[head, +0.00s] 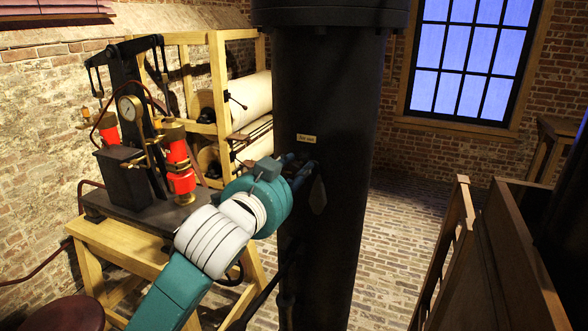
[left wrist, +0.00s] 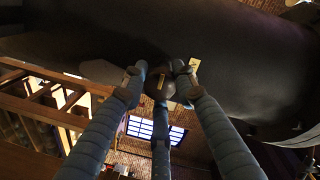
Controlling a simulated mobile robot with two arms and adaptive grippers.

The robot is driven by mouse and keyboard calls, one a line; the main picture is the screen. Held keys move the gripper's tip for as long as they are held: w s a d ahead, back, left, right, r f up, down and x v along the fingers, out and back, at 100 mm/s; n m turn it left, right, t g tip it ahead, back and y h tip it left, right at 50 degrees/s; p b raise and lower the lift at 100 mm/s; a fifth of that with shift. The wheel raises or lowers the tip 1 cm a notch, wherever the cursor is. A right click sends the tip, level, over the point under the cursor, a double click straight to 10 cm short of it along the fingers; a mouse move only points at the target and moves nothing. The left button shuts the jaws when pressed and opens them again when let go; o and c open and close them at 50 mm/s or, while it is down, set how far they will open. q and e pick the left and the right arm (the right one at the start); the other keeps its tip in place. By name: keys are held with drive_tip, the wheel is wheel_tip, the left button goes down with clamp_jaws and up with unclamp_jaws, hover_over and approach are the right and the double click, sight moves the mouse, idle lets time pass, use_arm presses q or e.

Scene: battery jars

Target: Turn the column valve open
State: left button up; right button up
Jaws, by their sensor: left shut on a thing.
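The dark column (head: 330,100) stands upright in the middle of the head view, with a small brass label plate (head: 306,138) on its face. My left arm reaches up from below, and my left gripper (head: 305,170) is at the column just under the plate. In the left wrist view, my left gripper's fingers (left wrist: 160,82) close around the dark rounded valve handle (left wrist: 158,85), which carries a brass-coloured stripe. The plate (left wrist: 195,64) shows beside one fingertip. In the head view the gripper hides most of the valve. My right gripper is not in view.
A wooden bench (head: 125,240) with a gauge (head: 130,108) and red jars (head: 180,165) stands left of the column. Behind is a wooden rack (head: 218,80) with pale rolls. A dark wooden structure (head: 500,250) stands at right. Brick floor (head: 395,240) is clear between it and the column.

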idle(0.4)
use_arm(q)
drive_tip(key=o, duration=1.2)
drive_tip(key=shift+c, duration=0.2)
drive_tip(key=v, duration=1.2)
drive_tip(key=shift+d, duration=0.1)
